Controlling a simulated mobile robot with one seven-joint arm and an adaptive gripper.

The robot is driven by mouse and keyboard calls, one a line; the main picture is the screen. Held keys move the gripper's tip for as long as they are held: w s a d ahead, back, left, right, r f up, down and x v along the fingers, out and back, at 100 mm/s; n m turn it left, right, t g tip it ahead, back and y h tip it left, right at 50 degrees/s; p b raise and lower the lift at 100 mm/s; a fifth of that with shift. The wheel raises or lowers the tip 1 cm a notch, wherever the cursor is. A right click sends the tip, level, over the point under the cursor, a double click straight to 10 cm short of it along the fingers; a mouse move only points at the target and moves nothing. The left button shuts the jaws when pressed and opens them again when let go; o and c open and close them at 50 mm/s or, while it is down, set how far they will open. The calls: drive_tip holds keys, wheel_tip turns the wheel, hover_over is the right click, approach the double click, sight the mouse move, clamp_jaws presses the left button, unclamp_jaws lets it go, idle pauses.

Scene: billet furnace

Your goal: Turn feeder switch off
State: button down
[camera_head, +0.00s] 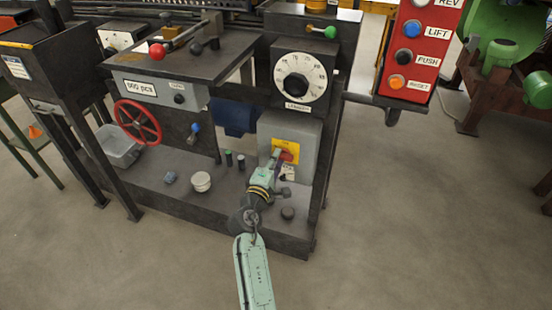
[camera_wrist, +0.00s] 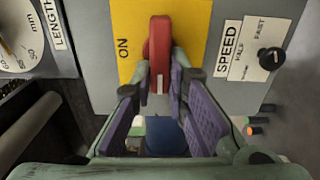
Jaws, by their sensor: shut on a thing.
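The feeder switch is a red rotary handle (camera_wrist: 159,45) on a yellow plate (camera_wrist: 128,30), on the front of a grey box (camera_head: 305,137). The word ON is printed on the plate beside the handle in the wrist view, where lettering appears turned sideways. A white mark shows on the handle's near end. In the head view the red handle (camera_head: 286,156) is partly covered by my gripper (camera_head: 277,156). In the wrist view my gripper (camera_wrist: 163,82) has its purple-padded fingers on either side of the handle's end, shut on it. Any OFF lettering is not visible.
A SPEED knob (camera_wrist: 271,58) sits beside the switch plate. The LENGTH dial (camera_head: 298,83) is above the grey box. A red button panel (camera_head: 419,45) hangs at upper right. A red handwheel (camera_head: 137,122), a white pot (camera_head: 201,181) and a grey bin (camera_head: 120,147) are left.

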drive_tip(key=c, duration=1.6)
unclamp_jaws()
drive_tip(key=v, duration=1.2)
